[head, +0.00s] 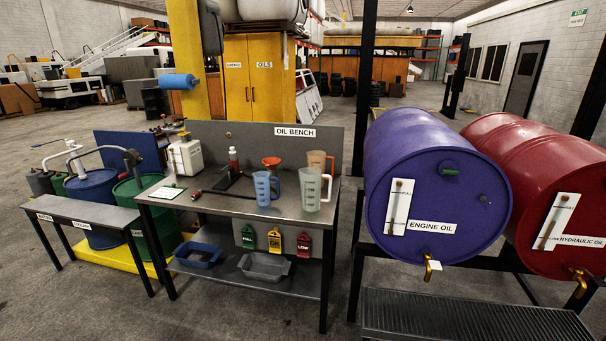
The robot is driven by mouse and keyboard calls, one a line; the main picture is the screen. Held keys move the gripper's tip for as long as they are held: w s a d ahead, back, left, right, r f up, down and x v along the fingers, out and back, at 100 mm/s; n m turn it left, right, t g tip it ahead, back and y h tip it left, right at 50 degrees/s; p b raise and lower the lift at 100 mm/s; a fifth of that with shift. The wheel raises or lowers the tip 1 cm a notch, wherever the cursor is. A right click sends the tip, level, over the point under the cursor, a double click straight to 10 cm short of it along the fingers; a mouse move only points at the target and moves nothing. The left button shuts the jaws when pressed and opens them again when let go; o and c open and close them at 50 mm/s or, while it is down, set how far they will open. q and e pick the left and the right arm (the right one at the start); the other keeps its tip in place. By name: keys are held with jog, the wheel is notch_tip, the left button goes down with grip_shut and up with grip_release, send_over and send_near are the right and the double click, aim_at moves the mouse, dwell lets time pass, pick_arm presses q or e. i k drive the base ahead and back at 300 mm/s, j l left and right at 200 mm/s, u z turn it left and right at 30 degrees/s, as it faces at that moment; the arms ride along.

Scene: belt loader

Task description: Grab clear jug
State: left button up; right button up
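A clear, whitish jug (311,190) with a handle on its right side stands upright near the right front of the metal oil bench (230,208). A blue jug (263,188) stands just left of it. An orange jug (318,161) stands behind it, its lower part hidden by the clear jug. A red funnel-like item (271,163) is behind the blue jug. Neither of my grippers shows in the head view.
A low side table (85,208) is at left. The floor in front is clear.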

aim_at(309, 178)
jog(key=i+u, duration=0.1)
jog(key=i, duration=0.9)
jog(key=i+l, duration=0.2)
jog(key=i, duration=0.85)
jog(key=j+u, duration=0.05)
